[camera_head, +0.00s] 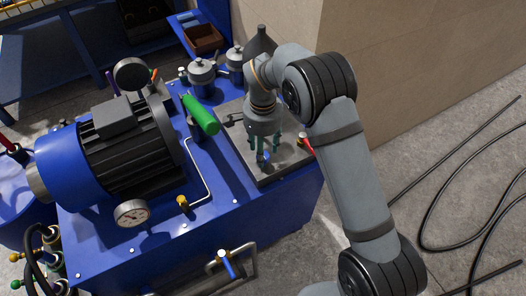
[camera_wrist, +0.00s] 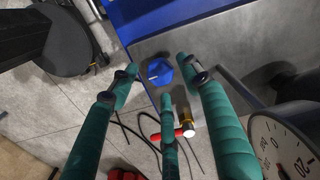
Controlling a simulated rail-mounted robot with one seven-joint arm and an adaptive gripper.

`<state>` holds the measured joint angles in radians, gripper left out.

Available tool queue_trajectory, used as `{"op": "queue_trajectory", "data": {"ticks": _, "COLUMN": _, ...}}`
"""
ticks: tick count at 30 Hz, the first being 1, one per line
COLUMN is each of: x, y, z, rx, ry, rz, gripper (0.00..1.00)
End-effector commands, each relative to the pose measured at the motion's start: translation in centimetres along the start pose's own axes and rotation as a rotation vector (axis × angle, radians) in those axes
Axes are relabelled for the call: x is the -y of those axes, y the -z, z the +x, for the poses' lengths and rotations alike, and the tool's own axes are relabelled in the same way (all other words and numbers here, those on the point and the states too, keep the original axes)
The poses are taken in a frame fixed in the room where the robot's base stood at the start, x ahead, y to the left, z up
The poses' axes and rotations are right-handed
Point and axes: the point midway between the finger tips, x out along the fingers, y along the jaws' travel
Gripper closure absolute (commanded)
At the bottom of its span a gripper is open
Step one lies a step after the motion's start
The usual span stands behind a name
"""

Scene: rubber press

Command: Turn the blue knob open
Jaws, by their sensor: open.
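The blue knob (camera_wrist: 160,71) shows in the wrist view on the edge of a grey metal block, between the tips of my gripper's fingers. In the head view the blue knob (camera_head: 263,158) is small and partly hidden behind the fingers. My gripper (camera_head: 264,153) points down over the block with its green fingers spread. In the wrist view my gripper (camera_wrist: 161,78) is open and empty, with two fingers at the sides of the knob and a third below it. I cannot tell whether any finger touches the knob.
A red-handled valve (camera_head: 308,145) sits right of the gripper; in the wrist view it lies by the lower finger. A green cylinder (camera_head: 201,115) and a blue motor (camera_head: 72,162) stand to the left. Metal canisters (camera_head: 202,77) are behind. Floor with black hoses lies right.

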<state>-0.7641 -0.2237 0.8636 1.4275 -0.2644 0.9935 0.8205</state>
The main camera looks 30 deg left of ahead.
Motion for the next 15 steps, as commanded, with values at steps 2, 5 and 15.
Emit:
{"op": "queue_trajectory", "data": {"ticks": 2, "x": -0.1, "y": 0.0, "z": 0.8, "rx": 0.001, "ry": -0.002, "rz": 0.000, "gripper": 0.52}}
{"op": "queue_trajectory", "data": {"ticks": 5, "x": -0.1, "y": 0.0, "z": 1.4, "rx": 0.000, "ry": -0.001, "rz": 0.000, "gripper": 0.52}}
{"op": "queue_trajectory", "data": {"ticks": 15, "x": 0.0, "y": 0.0, "z": 1.6, "rx": -0.001, "ry": 0.000, "rz": 0.000, "gripper": 0.55}}
